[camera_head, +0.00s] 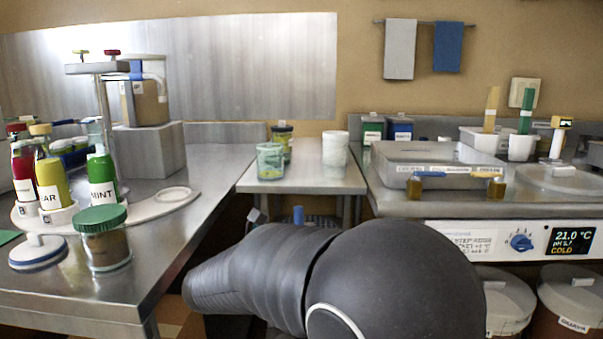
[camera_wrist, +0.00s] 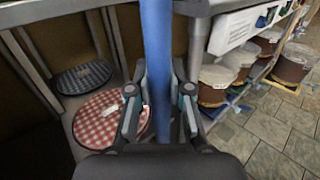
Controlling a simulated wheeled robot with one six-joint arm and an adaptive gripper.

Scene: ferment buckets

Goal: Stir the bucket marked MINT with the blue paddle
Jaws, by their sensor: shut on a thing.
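My gripper (camera_wrist: 160,102) is shut on the blue paddle (camera_wrist: 157,45), whose straight shaft runs upright through the middle of the wrist view. A short blue end (camera_head: 298,215), probably of the same paddle, shows above my arm in the head view. Its lower end is hidden behind my gripper. Brown lidded buckets stand under the right-hand counter, one (camera_wrist: 218,82) nearest in the wrist view and one (camera_head: 571,300) at lower right in the head view. No bucket marking MINT is readable. A green bottle (camera_head: 102,178) on the left counter reads MINT.
A left steel counter (camera_head: 190,215) holds bottles and jars. A low table (camera_head: 300,178) with cups stands in the middle. The right counter (camera_head: 400,203) carries a control panel (camera_head: 520,243). Checked round items (camera_wrist: 110,115) lie on a shelf. Tiled floor (camera_wrist: 275,130) is open at right.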

